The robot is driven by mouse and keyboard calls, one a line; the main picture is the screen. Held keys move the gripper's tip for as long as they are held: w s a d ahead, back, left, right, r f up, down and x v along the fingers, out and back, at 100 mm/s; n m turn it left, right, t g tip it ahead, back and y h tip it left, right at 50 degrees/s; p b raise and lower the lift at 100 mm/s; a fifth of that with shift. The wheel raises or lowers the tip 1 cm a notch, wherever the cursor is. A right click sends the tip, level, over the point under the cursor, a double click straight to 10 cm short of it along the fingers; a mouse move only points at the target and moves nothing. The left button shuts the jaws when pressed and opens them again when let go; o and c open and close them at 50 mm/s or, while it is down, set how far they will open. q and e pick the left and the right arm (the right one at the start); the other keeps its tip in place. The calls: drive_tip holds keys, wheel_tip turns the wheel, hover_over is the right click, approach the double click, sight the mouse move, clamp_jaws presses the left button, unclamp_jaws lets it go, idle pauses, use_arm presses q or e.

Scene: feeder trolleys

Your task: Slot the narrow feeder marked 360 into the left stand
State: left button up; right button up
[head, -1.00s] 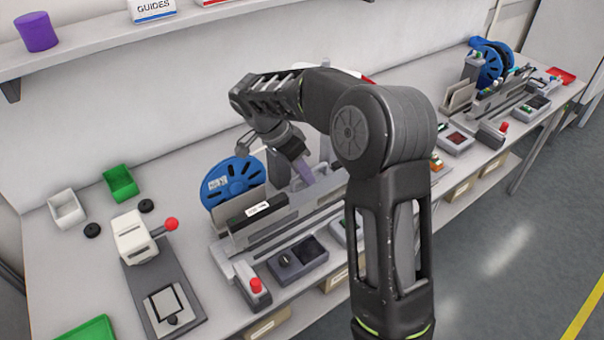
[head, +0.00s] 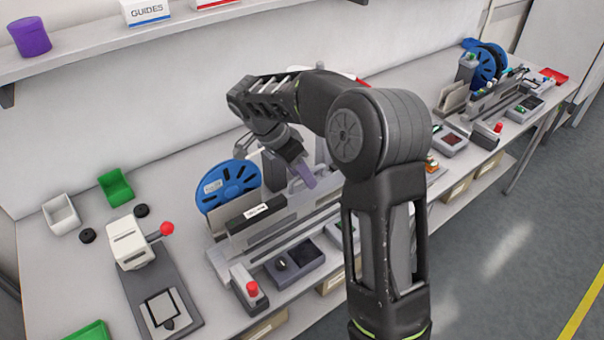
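The left stand (head: 219,262) is a grey slotted unit on the long bench. A dark feeder body with a small white label (head: 256,211) sits along it, with a blue reel (head: 228,186) at its rear left. The label is too small to read, so I cannot tell which feeder is the 360. My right gripper (head: 304,177) points down over the stand, its purple-grey fingers beside a light grey handle (head: 294,186). The fingers overlap from this angle, so their grip is unclear. My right arm hides the stand's right end. My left gripper is out of view.
A second stand with a blue reel (head: 489,64) is at the far right. A press with a red knob (head: 167,228), green bin (head: 115,187) and white bin (head: 61,214) are at left. A red-button box (head: 250,290) fronts the stand. A shelf (head: 100,48) runs above.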

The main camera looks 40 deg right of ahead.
drive_tip(key=shift+f, duration=0.1)
drive_tip(key=shift+v, duration=1.2)
drive_tip(key=p+v, duration=0.3)
drive_tip(key=v, duration=0.1)
drive_tip(key=shift+d, duration=0.1)
drive_tip(key=shift+f+b, duration=0.1)
drive_tip(key=shift+b, duration=0.2)
drive_tip(key=shift+v, duration=0.95)
